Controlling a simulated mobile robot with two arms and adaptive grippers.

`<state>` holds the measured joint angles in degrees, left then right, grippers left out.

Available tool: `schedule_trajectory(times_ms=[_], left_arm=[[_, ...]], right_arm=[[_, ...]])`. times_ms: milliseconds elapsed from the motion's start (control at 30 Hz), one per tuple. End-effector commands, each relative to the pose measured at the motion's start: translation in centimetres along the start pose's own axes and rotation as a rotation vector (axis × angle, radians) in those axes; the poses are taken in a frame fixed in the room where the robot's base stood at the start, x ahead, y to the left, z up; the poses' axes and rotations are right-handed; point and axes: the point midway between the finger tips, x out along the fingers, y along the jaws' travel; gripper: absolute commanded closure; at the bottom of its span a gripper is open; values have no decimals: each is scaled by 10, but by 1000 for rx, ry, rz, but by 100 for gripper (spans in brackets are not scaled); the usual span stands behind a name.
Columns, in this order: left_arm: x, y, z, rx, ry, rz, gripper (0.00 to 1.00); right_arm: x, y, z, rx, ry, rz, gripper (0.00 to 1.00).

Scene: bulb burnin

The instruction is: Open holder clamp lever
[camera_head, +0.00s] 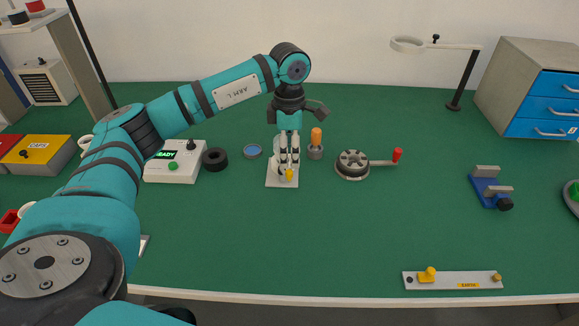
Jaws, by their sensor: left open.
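The holder (273,183) has a light grey square base plate on the green mat, near the middle of the head view. A small yellow part, which looks like the clamp lever's tip (289,175), shows at its front. My left gripper (287,168) points straight down over the holder and hides most of it. Its jaws are open, with the fingertips close around or beside the holder's upper part. I cannot tell whether they touch the lever. The lever's position is not clear. My right gripper is not in view.
An orange-handled tool (316,138) stands just right of the gripper. A round dark fixture (352,165) with a red-knobbed crank (397,155) is farther right. The front middle of the mat is clear.

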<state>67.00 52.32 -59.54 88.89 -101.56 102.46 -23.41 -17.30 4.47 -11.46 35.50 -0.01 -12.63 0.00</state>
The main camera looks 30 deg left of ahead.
Motion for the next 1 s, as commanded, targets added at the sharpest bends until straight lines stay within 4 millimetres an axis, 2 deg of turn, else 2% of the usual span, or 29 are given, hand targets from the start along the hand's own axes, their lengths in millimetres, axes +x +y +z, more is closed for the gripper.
schedule_trajectory(times_ms=[100,300,700,1000], left_arm=[[23,0,-1,0,3,-2,58],[47,0,0,0,1,0,58],[54,0,0,0,0,1,59],[53,0,0,0,0,1,99]], right_arm=[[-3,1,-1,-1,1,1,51],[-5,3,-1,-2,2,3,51],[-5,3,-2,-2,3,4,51],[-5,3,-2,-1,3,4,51]])
